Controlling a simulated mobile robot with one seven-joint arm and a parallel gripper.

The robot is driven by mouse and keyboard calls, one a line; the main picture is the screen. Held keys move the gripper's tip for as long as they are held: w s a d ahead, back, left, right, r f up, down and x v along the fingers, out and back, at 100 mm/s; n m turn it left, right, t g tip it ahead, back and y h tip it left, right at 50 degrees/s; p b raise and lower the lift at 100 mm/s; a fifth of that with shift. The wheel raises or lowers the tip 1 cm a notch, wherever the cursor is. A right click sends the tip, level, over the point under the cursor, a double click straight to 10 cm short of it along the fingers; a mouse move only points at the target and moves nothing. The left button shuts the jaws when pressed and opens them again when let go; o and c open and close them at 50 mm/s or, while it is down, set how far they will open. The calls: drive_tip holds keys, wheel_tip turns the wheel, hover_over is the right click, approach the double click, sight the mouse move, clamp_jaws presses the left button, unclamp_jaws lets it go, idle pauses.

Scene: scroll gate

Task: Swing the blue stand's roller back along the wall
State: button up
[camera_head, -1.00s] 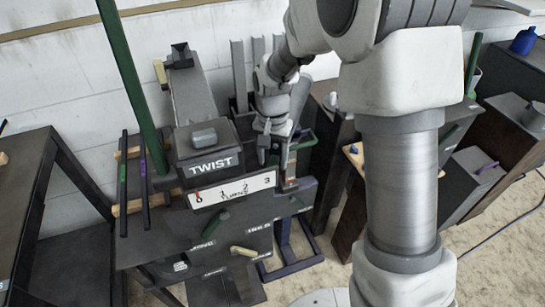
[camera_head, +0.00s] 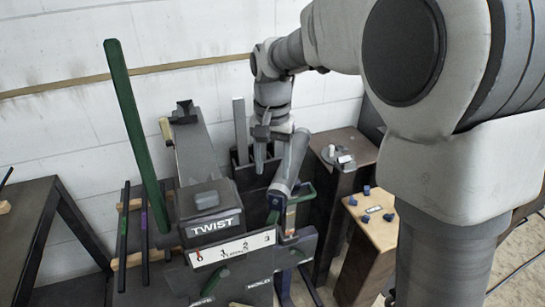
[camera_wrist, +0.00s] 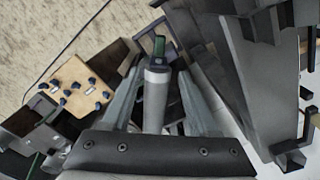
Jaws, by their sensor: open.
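The roller (camera_head: 290,160) is a grey cylinder with a dark blue end, leaning at the right of the TWIST box in the head view. A dark blue frame (camera_head: 309,287), seemingly its stand, shows low beneath it, mostly hidden. My gripper (camera_head: 264,168) points down just left of the roller in the head view. In the wrist view my open gripper (camera_wrist: 158,66) has a finger on either side of the grey roller (camera_wrist: 156,98) as seen from the wrist. I cannot tell whether the fingers are level with it or touch it. A green piece lies beyond its dark end.
The TWIST box (camera_head: 210,213) and a tall green bar (camera_head: 137,130) stand left. A wood-topped box (camera_head: 371,216) with blue knobs stands right, also in the wrist view (camera_wrist: 78,88). The white wall (camera_head: 200,40) is close behind. Grey posts (camera_head: 240,125) stand behind my gripper.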

drive_tip(key=shift+r, duration=0.65)
drive_tip(key=shift+d, duration=0.1)
drive_tip(key=shift+c, duration=1)
drive_tip(key=s+d+f+m+y+b, duration=0.1)
drive_tip(key=d+f+m, duration=0.1)
drive_tip(key=s+d+f+m+g+y+b, duration=0.1)
drive_tip(key=s+d+f+m, duration=0.1)
drive_tip(key=s+d+f+m+y+b, duration=0.1)
drive_tip(key=d+f+m+y, duration=0.1)
drive_tip(key=f, duration=0.1)
drive_tip(key=shift+s+d+m+g, duration=0.25)
drive_tip(key=shift+d+m+g, duration=0.05)
drive_tip(key=shift+d, duration=0.1)
clamp_jaws()
drive_tip(key=s+d+f+m+t+y+b, duration=0.25)
drive_tip(key=d+f+m+t+y, duration=0.35)
drive_tip(key=m, duration=0.5)
drive_tip(key=w+a+f+g+h+b, duration=0.1)
drive_tip(key=w+a+f+b, duration=0.2)
drive_tip(key=a, duration=0.6)
drive_tip(key=shift+w+a+f+b, duration=0.25)
drive_tip(key=shift+w+f+b, duration=0.15)
drive_tip(key=shift+w+f, duration=0.2)
